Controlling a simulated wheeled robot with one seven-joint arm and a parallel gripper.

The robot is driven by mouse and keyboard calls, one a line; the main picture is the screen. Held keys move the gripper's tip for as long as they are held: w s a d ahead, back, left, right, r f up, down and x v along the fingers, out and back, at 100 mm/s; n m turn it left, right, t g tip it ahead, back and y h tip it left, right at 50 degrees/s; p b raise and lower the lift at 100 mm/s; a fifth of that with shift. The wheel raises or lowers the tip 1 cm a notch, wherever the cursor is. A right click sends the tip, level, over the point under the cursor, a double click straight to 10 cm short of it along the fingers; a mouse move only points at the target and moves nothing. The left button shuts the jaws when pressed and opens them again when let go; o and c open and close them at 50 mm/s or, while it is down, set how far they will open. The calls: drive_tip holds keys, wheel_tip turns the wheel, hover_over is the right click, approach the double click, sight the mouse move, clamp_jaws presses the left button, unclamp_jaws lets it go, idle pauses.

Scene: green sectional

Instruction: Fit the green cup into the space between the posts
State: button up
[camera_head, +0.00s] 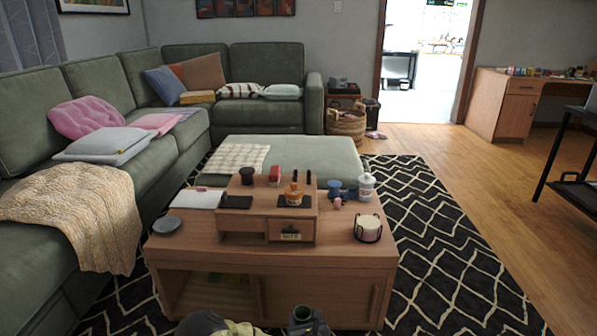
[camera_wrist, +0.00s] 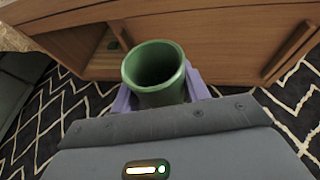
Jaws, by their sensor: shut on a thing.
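The green cup (camera_wrist: 158,80) is held in my gripper (camera_wrist: 160,88), with its open mouth toward the wrist camera. The lilac fingers are closed on it from both sides. In the wrist view it is in front of the wooden table's front face. In the head view the cup (camera_head: 303,315) is small at the bottom edge, below and in front of the tabletop. On the raised wooden box (camera_head: 264,223), thin dark uprights (camera_head: 309,177) stand near an orange bottle (camera_head: 294,190) on a dark pad. I cannot tell for certain whether these are the posts.
The coffee table (camera_head: 200,240) carries a candle in a dark wire holder (camera_head: 368,228), a white jar (camera_head: 366,187), a blue cup (camera_head: 334,187) and a grey disc (camera_head: 167,224). A dark cup (camera_head: 247,176) stands on the box. The front strip of tabletop is clear.

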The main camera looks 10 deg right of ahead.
drive_tip(key=s+r+p, duration=0.2)
drive_tip(key=r+p, duration=1.8)
drive_tip(key=s+r+p, duration=0.3)
drive_tip(key=r+p, duration=1.7)
drive_tip(key=p, duration=0.1)
drive_tip(key=s+r+p, duration=0.3)
drive_tip(key=r+p, duration=1.7)
drive_tip(key=shift+r+p, duration=0.2)
drive_tip(key=shift+p, duration=0.15)
